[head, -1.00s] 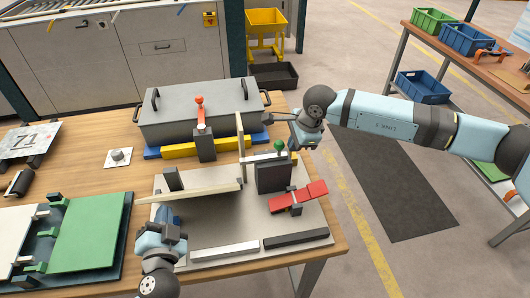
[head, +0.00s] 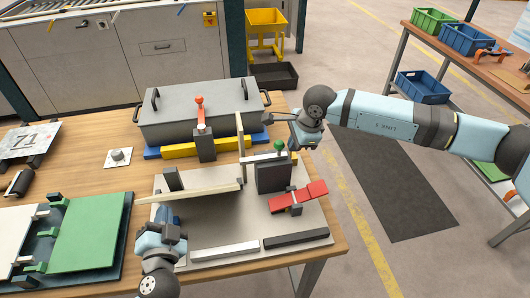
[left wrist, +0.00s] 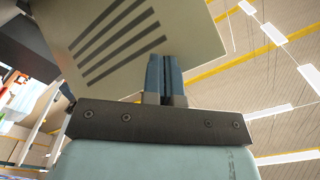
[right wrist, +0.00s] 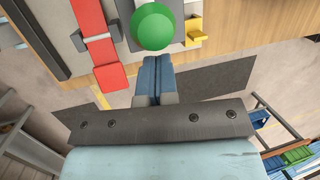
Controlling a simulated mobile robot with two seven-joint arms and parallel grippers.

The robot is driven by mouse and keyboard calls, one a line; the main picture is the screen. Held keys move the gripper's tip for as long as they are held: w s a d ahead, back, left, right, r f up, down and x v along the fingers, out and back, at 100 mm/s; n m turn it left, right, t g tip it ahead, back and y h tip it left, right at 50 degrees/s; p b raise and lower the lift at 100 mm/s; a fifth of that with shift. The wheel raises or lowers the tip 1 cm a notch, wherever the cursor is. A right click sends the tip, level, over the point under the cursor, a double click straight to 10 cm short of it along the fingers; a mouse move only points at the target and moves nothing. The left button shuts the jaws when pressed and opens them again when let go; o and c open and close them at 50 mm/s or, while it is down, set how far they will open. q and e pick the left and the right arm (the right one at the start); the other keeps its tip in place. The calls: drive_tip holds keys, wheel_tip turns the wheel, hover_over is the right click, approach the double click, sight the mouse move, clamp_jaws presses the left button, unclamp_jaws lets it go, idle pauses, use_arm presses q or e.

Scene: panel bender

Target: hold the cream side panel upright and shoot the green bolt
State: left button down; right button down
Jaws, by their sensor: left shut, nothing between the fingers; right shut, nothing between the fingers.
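The cream side panel (head: 195,192) stands on edge on the grey fixture plate (head: 225,228), seen from above as a long narrow strip. In the left wrist view its slotted face (left wrist: 130,40) fills the top. My left gripper (head: 172,213) is shut and empty on the panel's near side, its tips at the face; whether they touch is unclear. The green bolt's round knob (head: 279,145) sits above a dark block (head: 273,178). In the right wrist view the knob (right wrist: 153,27) is just beyond my right gripper (right wrist: 153,60), which is shut and empty, apparently apart from it.
A red clamp lever (head: 298,197) lies right of the block. A green panel (head: 90,233) lies at left. A narrow cream upright (head: 240,135) rises beside the bolt.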

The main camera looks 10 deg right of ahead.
sight(165, 199)
use_arm(q)
drive_tip(key=shift+w, duration=0.15)
drive_tip(key=shift+w, duration=2.2)
drive_tip(key=shift+w, duration=2.15)
drive_tip(key=shift+w, duration=2)
drive_tip(key=shift+s+r, duration=0.3)
drive_tip(key=shift+r, duration=0.45)
drive_tip(key=shift+s+r, duration=0.25)
drive_tip(key=shift+r, duration=0.5)
drive_tip(key=shift+w, duration=0.1)
